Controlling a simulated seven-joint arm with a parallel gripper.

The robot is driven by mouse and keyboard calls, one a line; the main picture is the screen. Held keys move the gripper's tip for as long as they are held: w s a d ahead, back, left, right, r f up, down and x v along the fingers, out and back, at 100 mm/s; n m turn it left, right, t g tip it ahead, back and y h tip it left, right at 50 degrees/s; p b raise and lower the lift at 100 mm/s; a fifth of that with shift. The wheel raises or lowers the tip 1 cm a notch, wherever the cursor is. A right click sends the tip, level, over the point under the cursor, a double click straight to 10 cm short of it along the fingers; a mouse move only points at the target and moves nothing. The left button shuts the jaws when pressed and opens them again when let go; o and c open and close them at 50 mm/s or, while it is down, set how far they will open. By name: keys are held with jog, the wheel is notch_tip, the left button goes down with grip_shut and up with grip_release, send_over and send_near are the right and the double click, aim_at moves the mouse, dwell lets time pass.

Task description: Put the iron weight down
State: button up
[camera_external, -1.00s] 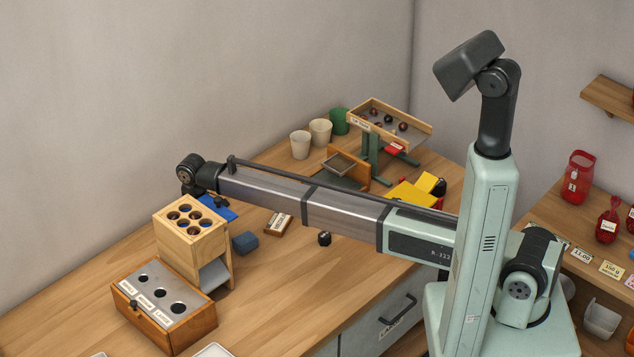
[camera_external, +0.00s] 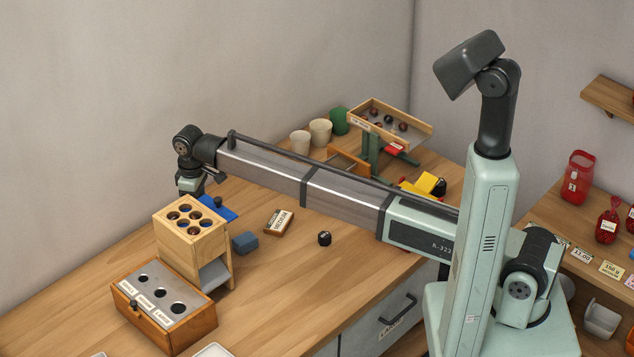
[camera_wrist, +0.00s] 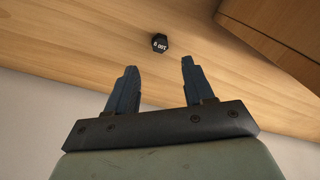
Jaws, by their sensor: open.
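In the wrist view, my gripper (camera_wrist: 157,78) is open, with nothing between its two blue-grey fingers. A small black weight with white lettering (camera_wrist: 160,43) stands on the wooden table just beyond the fingertips, apart from them. In the external view, a small black weight (camera_external: 324,239) stands on the table right of the blue-grey block. I cannot tell whether it is the one in the wrist view. My gripper (camera_external: 208,182) shows partly at the left end of my arm, behind the wooden holder. Its fingertips are hard to make out there.
The wooden holder with round holes (camera_external: 218,250) and the sorting box (camera_external: 205,327) stand at left. A blue piece (camera_external: 228,213), a blue-grey block (camera_external: 245,242) and a labelled wooden block (camera_external: 279,222) lie nearby. Cups (camera_external: 299,143) and a raised tray (camera_external: 425,138) stand behind. The front middle is clear.

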jog(key=shift+r, duration=1.7)
